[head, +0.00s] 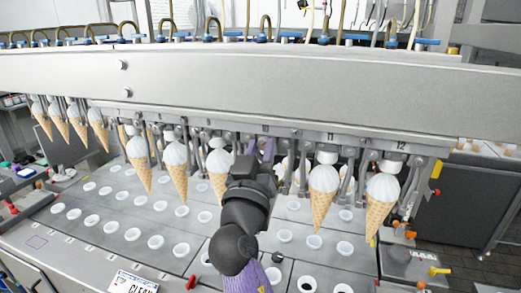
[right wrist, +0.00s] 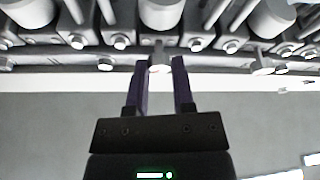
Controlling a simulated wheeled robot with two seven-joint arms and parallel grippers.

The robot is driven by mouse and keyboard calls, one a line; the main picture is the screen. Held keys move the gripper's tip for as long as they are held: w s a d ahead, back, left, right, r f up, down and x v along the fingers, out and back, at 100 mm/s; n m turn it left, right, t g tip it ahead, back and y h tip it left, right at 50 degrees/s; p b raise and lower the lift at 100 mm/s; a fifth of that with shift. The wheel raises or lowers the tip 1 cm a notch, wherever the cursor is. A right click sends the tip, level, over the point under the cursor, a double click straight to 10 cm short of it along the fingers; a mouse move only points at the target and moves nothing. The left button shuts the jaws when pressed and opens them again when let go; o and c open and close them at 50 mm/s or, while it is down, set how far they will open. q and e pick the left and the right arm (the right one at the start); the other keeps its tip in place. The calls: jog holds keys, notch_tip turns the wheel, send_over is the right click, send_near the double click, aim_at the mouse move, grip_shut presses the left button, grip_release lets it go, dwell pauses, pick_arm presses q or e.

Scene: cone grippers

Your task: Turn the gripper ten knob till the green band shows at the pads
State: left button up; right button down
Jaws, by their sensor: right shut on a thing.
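My right gripper (head: 262,150) reaches up under the beam, left of the stations marked 11 and 12. Its purple fingers also show in the right wrist view (right wrist: 160,78), shut on a small grey knob (right wrist: 159,56) below the row of cone grippers. No green band is visible at the pads there. My left gripper is not in view.
Ice cream cones hang in a row, among them one at station 11 (head: 322,197) and one at station 12 (head: 382,203), close to the right of my arm. The long beam (head: 300,85) runs above. Below is a plate (head: 110,255) with white-rimmed holes.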

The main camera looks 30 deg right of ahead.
jog(key=n, duration=0.1)
jog(key=n+y+p, duration=0.1)
jog(key=n+t+p, duration=0.1)
jog(key=n, duration=0.1)
jog(key=shift+s+r+y, duration=0.1)
jog(key=shift+r+y, duration=0.15)
jog(key=shift+y, duration=0.05)
jog(key=shift+n+p, duration=0.45)
jog(key=shift+n, duration=0.05)
jog(key=shift+f+y, duration=0.25)
jog(key=shift+y, duration=0.15)
jog(key=shift+c, duration=2.4)
grip_release()
jog(key=shift+d, duration=0.1)
